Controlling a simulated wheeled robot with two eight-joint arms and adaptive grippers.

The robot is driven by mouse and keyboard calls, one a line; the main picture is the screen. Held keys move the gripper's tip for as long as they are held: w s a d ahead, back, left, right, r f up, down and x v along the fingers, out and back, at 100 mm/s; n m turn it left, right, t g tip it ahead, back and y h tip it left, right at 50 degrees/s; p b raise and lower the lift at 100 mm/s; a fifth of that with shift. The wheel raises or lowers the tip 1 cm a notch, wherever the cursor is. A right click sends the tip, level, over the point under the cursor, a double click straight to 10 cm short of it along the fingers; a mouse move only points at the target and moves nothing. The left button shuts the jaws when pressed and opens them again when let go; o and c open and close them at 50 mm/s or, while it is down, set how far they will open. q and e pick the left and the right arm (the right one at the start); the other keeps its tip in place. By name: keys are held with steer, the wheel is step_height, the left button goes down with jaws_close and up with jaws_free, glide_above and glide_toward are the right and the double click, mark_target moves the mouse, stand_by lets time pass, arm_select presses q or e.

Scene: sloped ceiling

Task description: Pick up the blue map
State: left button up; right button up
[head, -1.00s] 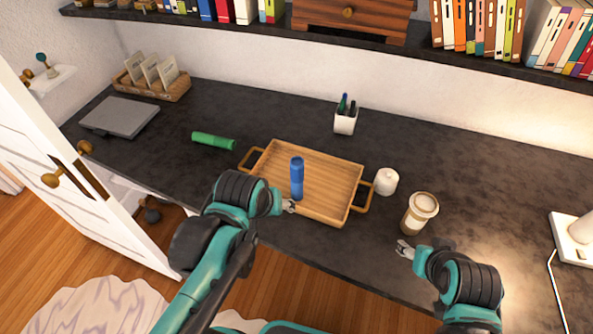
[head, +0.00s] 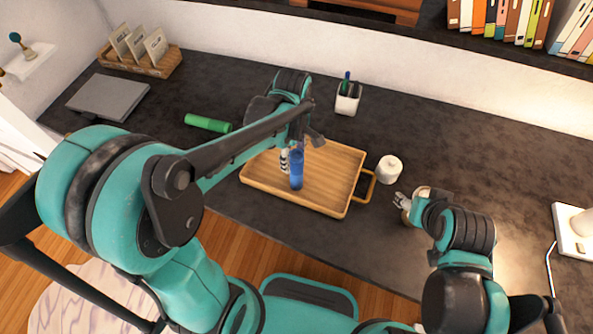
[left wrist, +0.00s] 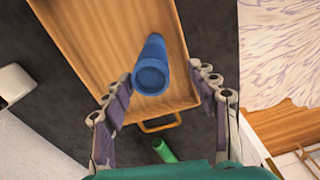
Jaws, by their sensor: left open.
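The blue map (head: 297,172) is a rolled blue tube standing upright in the wooden tray (head: 328,199). My left gripper (head: 290,160) is at the map, partly hidden by my arm in the head view. In the left wrist view, the map (left wrist: 152,66) shows end-on between the two spread fingers of the left gripper (left wrist: 160,74), with gaps at both sides.
A green roll (head: 208,123) lies left of the tray. A white pen holder (head: 347,98) stands behind it and a white candle (head: 389,169) to its right. A grey laptop (head: 108,97) lies at the far left. The back right counter is clear.

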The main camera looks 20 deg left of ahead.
mark_target(297, 169)
arm_select(q)
steer(key=shift+f, duration=0.4)
steer(key=shift+w+f+b, duration=0.15)
steer(key=shift+f+b, duration=0.3)
steer(key=shift+f, duration=0.15)
steer(key=shift+f+b, duration=0.35)
steer(key=shift+f, duration=0.5)
steer(key=f, duration=0.1)
steer(key=f+b, duration=0.1)
steer(key=f, duration=0.1)
steer(key=f+b, duration=0.1)
steer(key=shift+w+d+f, duration=0.2)
steer(key=shift+w+d, duration=0.1)
steer(key=shift+f, duration=0.4)
steer(key=shift+c, duration=0.5)
steer(key=c, duration=1.2)
steer(key=shift+r, duration=0.1)
